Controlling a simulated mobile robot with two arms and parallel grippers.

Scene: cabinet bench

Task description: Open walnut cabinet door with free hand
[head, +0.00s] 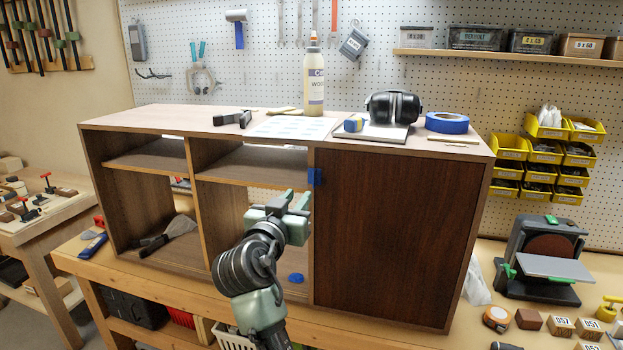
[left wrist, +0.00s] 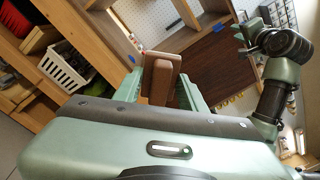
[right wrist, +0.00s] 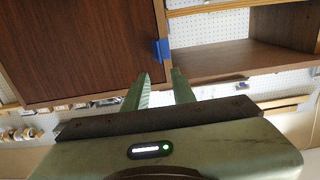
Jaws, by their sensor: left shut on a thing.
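The walnut cabinet (head: 250,120) stands on the bench. Its dark door (head: 400,235) is shut over the right bay and also shows in the right wrist view (right wrist: 80,50). A blue tab (head: 315,177) sits at the door's upper left edge and in the right wrist view (right wrist: 161,50). My right gripper (head: 295,199) is open and empty in front of the cabinet, a little below and left of the tab. Its fingers (right wrist: 160,82) point toward the tab, apart from it. My left gripper (left wrist: 158,88) is shut on a brown block (left wrist: 161,80); it is outside the head view.
Glue bottle (head: 313,80), earmuffs (head: 392,105) and blue tape roll (head: 447,123) stand on the cabinet top. A sander (head: 540,260) and small blocks stand right of the cabinet.

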